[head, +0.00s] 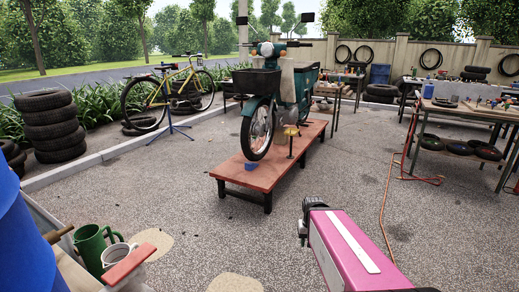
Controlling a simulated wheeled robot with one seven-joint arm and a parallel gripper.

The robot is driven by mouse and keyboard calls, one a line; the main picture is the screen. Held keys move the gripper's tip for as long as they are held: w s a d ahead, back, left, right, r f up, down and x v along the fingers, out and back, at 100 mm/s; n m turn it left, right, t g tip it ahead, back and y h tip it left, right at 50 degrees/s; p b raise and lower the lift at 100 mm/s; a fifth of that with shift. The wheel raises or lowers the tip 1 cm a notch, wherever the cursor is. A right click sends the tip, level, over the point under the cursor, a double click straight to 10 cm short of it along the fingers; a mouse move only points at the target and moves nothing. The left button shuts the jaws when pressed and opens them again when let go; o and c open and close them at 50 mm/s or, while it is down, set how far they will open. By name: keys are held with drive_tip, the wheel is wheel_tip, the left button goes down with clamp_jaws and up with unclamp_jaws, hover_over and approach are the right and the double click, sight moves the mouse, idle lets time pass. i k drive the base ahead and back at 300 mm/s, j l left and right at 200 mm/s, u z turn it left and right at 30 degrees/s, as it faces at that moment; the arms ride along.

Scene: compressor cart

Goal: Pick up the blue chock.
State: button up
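The blue chock (251,167) is a small blue block on the near end of the low red-brown platform (237,174). It sits just below the front wheel of the teal motorbike (262,120). I cannot tell whether it touches the tyre. No gripper fingers can be made out in the head view.
A pink box-like body (345,250) with a white stripe fills the lower right. A red hose (387,190) lies on the gravel. Tyre stacks (52,125), a bicycle (170,92) and workbenches (465,108) stand around. A green jug (90,246) is at lower left. Gravel before the platform is clear.

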sight(249, 167)
drive_tip(key=i, duration=1.1)
drive_tip(key=i+u, duration=0.35)
drive_tip(key=i+l+u, duration=0.3)
drive_tip(key=i, duration=0.15)
drive_tip(key=i+l+u, duration=0.3)
drive_tip(key=i+l, duration=0.5)
drive_tip(key=l, duration=0.15)
